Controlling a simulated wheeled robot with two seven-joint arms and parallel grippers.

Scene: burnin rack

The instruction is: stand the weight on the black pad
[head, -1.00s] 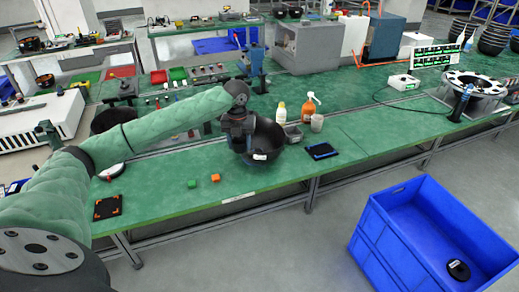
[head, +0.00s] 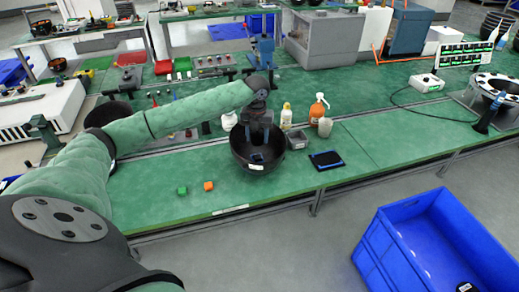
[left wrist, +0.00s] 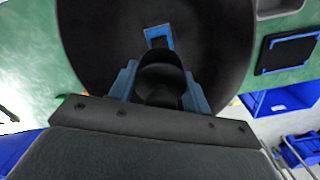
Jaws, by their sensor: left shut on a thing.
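My left gripper (head: 257,145) reaches down over the black bowl (head: 240,160) on the green bench. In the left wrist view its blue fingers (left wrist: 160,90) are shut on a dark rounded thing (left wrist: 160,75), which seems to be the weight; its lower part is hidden. The bowl (left wrist: 90,50) lies behind it there, with a small blue-edged patch showing inside. A black pad with blue edges (head: 326,160) lies flat to the right of the bowl; it also shows in the left wrist view (left wrist: 290,52). My right gripper is not in view.
A green cube (head: 182,190) and an orange cube (head: 208,185) lie left of the bowl. A grey bin (head: 297,140), a beige cup (head: 325,126) and bottles (head: 318,108) stand behind the pad. A blue crate (head: 400,212) is on the floor at right.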

